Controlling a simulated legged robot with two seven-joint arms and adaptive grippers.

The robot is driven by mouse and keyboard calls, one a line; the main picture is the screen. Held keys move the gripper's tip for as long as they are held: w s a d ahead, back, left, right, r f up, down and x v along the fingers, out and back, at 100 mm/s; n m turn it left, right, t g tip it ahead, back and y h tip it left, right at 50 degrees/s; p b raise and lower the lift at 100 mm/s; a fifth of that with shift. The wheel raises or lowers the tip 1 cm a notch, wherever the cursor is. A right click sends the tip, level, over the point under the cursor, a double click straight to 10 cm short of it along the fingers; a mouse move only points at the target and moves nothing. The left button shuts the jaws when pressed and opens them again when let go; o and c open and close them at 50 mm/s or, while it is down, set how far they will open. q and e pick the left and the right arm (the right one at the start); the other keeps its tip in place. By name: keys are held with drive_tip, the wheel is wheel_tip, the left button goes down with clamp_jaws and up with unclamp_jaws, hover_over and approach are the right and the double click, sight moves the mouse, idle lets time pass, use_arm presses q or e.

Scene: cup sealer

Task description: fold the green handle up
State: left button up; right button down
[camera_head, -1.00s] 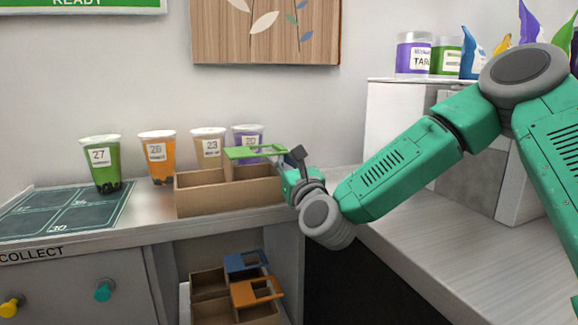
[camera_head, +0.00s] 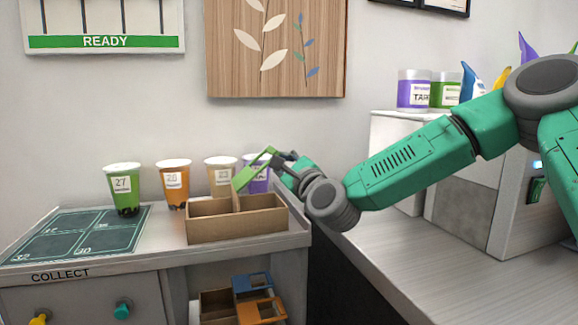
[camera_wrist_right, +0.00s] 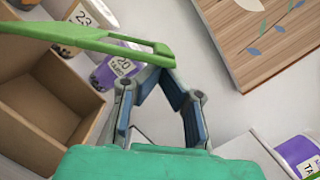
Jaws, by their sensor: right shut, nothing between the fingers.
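The green handle (camera_head: 244,177) sits on the cardboard cup carrier (camera_head: 236,229) on the counter. It is tilted, with its right end raised above the carrier. My right gripper (camera_head: 279,157) is at the raised right end, just above the carrier's right side. In the right wrist view the handle (camera_wrist_right: 85,38) crosses the upper left, and its end lies by the tips of my right gripper (camera_wrist_right: 164,76). The fingers are shut with nothing between them. I cannot tell if the tips touch the handle. My left gripper is not in view.
Several filled cups, including a green one (camera_head: 123,190) and an orange one (camera_head: 173,184), stand behind and left of the carrier. A dark mat (camera_head: 75,236) lies at left. More carriers (camera_head: 215,306) sit on a shelf below. A dark gap separates the counters.

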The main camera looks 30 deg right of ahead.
drive_tip(key=w+a+r+n+g+y+p, duration=0.1)
drive_tip(key=a+r+n+p, duration=0.3)
drive_tip(key=n, duration=0.3)
drive_tip(key=shift+a+r+n+p, duration=0.4)
drive_tip(key=shift+a+p, duration=0.2)
drive_tip(key=shift+p, duration=0.15)
drive_tip(key=shift+w, duration=0.1)
